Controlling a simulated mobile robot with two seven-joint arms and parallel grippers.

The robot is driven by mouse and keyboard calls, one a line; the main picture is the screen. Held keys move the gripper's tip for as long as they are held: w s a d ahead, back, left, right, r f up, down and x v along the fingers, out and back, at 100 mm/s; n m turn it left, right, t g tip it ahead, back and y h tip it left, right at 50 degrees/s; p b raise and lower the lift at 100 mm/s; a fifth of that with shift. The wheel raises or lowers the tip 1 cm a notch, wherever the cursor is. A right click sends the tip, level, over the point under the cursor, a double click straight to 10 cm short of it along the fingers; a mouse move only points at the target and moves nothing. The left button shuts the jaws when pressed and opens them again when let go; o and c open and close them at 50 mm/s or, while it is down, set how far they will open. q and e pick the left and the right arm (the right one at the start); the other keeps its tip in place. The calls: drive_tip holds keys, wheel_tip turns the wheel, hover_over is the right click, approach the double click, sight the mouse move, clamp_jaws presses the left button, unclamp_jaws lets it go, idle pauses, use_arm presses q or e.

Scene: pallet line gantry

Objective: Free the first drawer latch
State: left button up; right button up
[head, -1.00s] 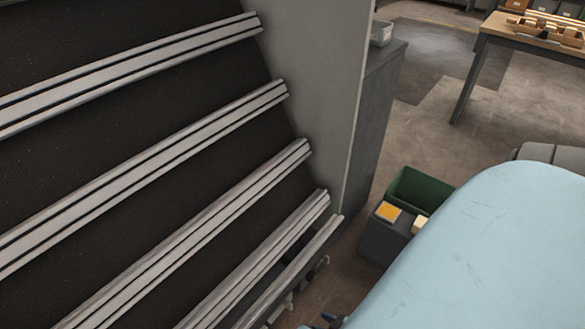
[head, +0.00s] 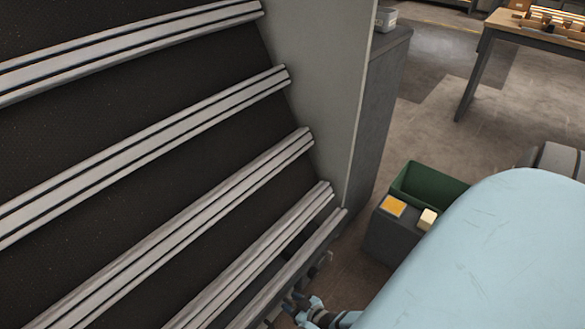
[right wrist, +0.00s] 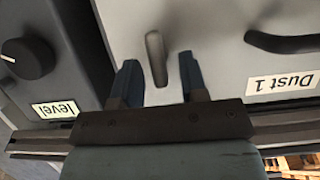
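In the right wrist view, a small grey upright latch (right wrist: 154,52) stands on the pale grey drawer front (right wrist: 215,62). The drawer's label (right wrist: 283,86) reads "Dust 1" and appears upside down. My right gripper (right wrist: 158,62) is open, with one dark blue finger on each side of the latch. Gaps show between the fingers and the latch; contact in depth cannot be told. In the head view, my right gripper (head: 308,308) is at the bottom edge, by the lower end of the slatted rack. The latch is hidden there. My left gripper is not in view.
A dark knob (right wrist: 28,57) with a "level" label (right wrist: 55,109) is left of the drawer. In the head view, metal rails (head: 170,215) fill the left; a green bin (head: 428,190) stands on the floor.

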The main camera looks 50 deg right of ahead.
drive_tip(key=shift+c, duration=0.3)
clamp_jaws()
drive_tip(key=shift+d+m+y, duration=0.2)
drive_tip(key=shift+m+y, duration=0.3)
drive_tip(key=shift+m, duration=0.1)
drive_tip(key=shift+d+f+m+y, duration=0.1)
drive_tip(key=shift+d+m+y, duration=0.1)
drive_tip(key=shift+m+y, duration=0.75)
drive_tip(key=shift+m, duration=0.75)
drive_tip(key=shift+d, duration=0.1)
